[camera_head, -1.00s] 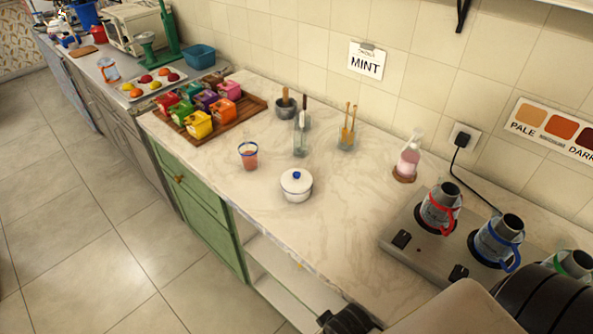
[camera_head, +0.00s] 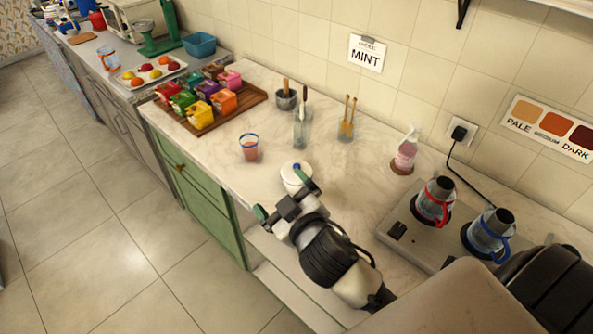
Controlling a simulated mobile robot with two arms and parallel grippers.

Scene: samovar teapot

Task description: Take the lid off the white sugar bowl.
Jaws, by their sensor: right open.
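The white sugar bowl (camera_head: 291,183) stands on the marble counter near its front edge. Its white lid (camera_head: 293,167) is on it, and the lid's knob is mostly hidden. I cannot tell whether that finger touches the lid. The gripper hides the lower right of the bowl. My left gripper is not in view.
A glass with a blue rim (camera_head: 249,149) stands left of the bowl. A hot plate (camera_head: 414,244) with teapots is at right. A wooden tray (camera_head: 248,102) holds coloured boxes.

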